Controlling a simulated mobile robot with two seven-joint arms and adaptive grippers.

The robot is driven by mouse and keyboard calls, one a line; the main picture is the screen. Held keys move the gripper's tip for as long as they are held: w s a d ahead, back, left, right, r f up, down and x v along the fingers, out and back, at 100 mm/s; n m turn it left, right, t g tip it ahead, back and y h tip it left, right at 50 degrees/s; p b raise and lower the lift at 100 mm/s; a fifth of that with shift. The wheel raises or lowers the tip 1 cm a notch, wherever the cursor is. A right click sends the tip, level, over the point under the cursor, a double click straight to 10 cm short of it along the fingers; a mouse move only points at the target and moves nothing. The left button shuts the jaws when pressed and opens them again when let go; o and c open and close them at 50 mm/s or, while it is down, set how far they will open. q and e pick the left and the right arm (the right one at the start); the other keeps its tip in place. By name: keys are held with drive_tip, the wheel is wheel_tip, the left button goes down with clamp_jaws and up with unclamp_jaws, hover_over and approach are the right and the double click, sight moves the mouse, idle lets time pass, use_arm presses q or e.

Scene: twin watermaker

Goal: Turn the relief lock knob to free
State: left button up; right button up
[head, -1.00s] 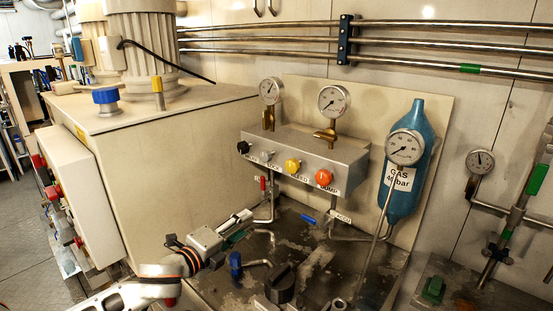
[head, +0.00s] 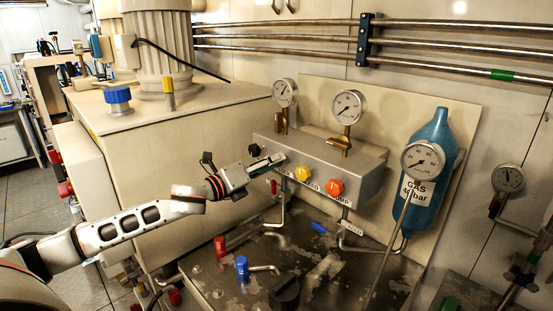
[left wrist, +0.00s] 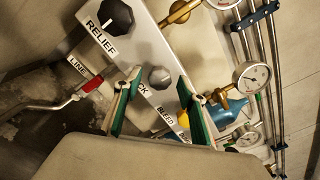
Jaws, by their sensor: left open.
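The grey manifold block (head: 330,165) carries a row of knobs on its front. The black knob (head: 253,150) sits at its left end; in the left wrist view the black knob (left wrist: 116,16) is above the label RELIEF. A grey knob (left wrist: 160,77) beside it has a label partly hidden by a finger, with "CK" showing. My left gripper (head: 277,158) is open in front of the block's left part and hides the grey knob in the head view. In the left wrist view the open fingers (left wrist: 158,78) stand either side of the grey knob; contact cannot be told.
A yellow knob (head: 303,174) and an orange knob (head: 336,187) are to the right on the block. Gauges (head: 348,107) stand above it. A red-handled line valve (left wrist: 92,85) and pipes are below. A blue gas bottle (head: 428,165) stands at right.

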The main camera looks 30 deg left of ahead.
use_arm(q)
drive_tip(key=shift+x, duration=0.95)
drive_tip(key=shift+w+d, duration=0.1)
drive_tip(key=shift+w, duration=0.15)
use_arm(e)
drive_tip(key=shift+s+d+f, duration=0.15)
drive_tip(key=shift+s+d, duration=0.05)
use_arm(q)
drive_tip(key=c, duration=1.1)
use_arm(e)
drive_tip(key=shift+a, duration=0.15)
